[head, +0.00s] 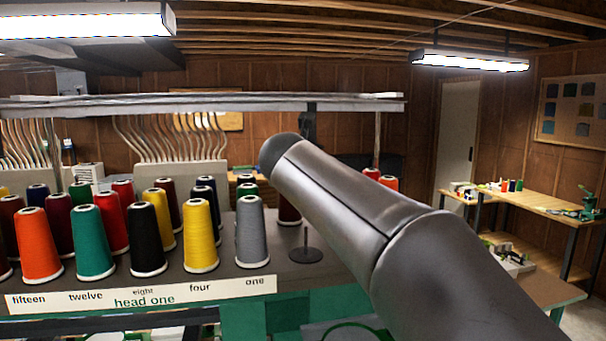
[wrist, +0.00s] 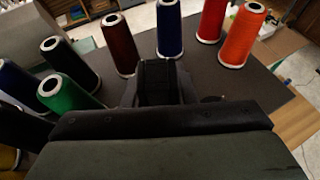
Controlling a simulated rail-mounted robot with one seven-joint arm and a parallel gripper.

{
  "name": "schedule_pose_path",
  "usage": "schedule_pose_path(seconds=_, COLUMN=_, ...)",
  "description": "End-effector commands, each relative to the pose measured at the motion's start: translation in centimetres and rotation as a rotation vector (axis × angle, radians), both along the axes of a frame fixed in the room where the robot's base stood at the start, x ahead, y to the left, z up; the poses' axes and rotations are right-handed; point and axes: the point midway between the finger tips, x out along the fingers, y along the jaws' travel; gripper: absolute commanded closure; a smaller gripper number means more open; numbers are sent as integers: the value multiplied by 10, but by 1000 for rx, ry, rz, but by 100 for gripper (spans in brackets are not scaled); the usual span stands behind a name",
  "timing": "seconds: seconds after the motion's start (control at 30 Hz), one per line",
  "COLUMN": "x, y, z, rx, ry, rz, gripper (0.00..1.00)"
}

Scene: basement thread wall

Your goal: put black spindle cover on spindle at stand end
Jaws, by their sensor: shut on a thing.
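My gripper (wrist: 158,92) shows in the wrist view, shut on a dark thing between its fingers, which I take to be the black spindle cover (wrist: 157,74). Its outline merges with the dark fingers, and its lower end is hidden. In the head view my arm hides the gripper and what it holds. A bare spindle (head: 305,246) with a round black base stands at the right end of the stand, right of the grey cone. In the wrist view a small dark disc (wrist: 212,99) shows just right of the fingers, partly hidden; I cannot tell whether it is that spindle's base.
The stand holds rows of thread cones, among them grey (head: 252,232), yellow (head: 200,235) and black (head: 147,240). Blue (wrist: 170,30) and maroon (wrist: 120,45) cones stand close beyond the gripper. A rail (head: 220,103) runs above the stand. A workbench (head: 530,199) is at the right.

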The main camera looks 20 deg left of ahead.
Motion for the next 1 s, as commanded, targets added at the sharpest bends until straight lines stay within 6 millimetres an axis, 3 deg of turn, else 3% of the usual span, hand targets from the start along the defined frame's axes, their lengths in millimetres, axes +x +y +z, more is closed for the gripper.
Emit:
schedule_pose_path(seconds=0.27, x=-3, y=6, z=-10, rx=-2, ry=1, rz=20, gripper=97)
schedule_pose_path(seconds=1.0, x=-2, y=5, z=-86, rx=1, ry=0, rz=17, gripper=97)
